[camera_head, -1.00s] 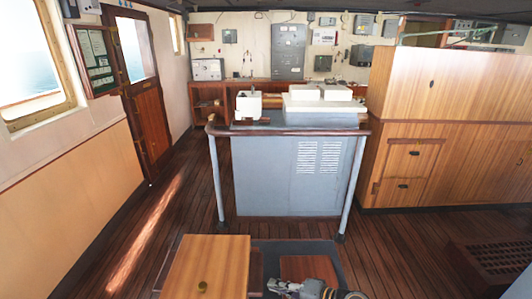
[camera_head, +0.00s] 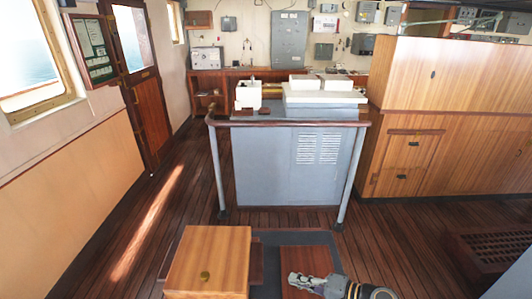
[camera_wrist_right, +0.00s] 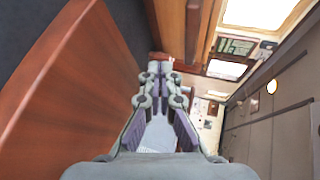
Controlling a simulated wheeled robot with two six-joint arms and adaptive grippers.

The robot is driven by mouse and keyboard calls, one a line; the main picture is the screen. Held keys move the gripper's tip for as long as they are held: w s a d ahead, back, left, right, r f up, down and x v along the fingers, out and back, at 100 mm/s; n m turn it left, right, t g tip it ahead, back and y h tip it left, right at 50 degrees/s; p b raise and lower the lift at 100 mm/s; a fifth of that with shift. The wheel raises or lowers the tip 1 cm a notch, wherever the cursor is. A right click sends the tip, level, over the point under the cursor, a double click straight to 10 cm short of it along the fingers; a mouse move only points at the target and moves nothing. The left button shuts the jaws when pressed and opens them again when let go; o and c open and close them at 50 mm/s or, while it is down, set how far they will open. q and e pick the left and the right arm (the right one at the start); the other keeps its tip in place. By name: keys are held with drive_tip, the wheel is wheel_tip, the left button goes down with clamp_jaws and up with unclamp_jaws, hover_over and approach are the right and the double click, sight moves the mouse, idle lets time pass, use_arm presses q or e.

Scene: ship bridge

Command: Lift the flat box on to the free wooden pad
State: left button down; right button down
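The flat box (camera_head: 215,248) is light wood with a small round brass-coloured knob. It stands at the bottom of the head view, left of centre, beside a darker wooden edge. The free wooden pad (camera_head: 294,293) is reddish brown, bare, and partly hidden by my right gripper (camera_head: 298,280). In the right wrist view a large reddish-brown wooden surface (camera_wrist_right: 65,85), likely this pad, fills the left side. My left gripper is out of view.
A grey console (camera_head: 288,165) with a rail stands ahead. Wooden cabinets (camera_head: 440,120) are on the right, with a dark grating (camera_head: 490,250) on the floor. A door (camera_head: 147,110) is at the left.

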drive_tip(key=shift+s+p, duration=1.1)
drive_tip(key=shift+s, duration=2.95)
